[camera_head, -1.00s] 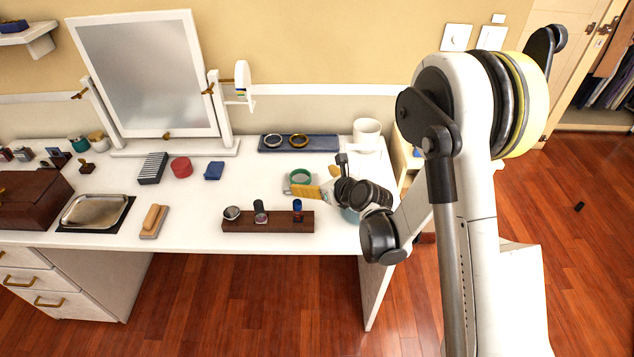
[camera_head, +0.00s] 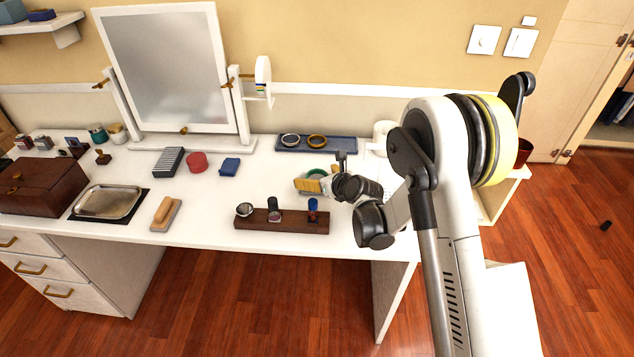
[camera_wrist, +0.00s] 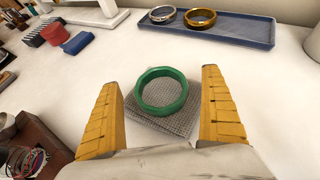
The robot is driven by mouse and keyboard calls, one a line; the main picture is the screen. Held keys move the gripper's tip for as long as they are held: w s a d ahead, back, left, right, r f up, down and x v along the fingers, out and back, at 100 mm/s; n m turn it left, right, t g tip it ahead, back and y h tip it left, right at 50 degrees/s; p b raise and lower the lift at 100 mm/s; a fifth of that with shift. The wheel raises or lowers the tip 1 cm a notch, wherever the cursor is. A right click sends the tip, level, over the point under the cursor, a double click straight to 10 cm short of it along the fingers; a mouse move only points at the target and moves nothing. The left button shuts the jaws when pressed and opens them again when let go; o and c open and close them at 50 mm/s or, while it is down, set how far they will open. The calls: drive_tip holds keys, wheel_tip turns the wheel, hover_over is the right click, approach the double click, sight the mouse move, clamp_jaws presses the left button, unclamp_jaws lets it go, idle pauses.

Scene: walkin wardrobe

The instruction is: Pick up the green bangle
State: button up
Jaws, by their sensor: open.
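The green bangle (camera_wrist: 162,108) rests on a small grey woven mat (camera_wrist: 177,123) on the white tabletop. In the wrist view it lies between the two yellow fingers of my gripper (camera_wrist: 165,108) and a little beyond them, with clear space on both sides. The fingers are open and hold nothing. In the head view the bangle (camera_head: 316,171) shows only in part behind my gripper (camera_head: 318,185), which is low over the table from the right. I cannot tell the exact height of the fingertips above the mat.
A blue tray (camera_wrist: 237,30) with a silver ring (camera_wrist: 162,14) and a gold ring (camera_wrist: 200,18) lies behind the bangle. A brown watch stand (camera_head: 281,221) is in front. A white mug (camera_head: 383,138) stands at the back right. Bare tabletop surrounds the mat.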

drive_tip(key=shift+r, duration=0.15)
drive_tip(key=shift+c, duration=0.6)
drive_tip(key=c, duration=1.3)
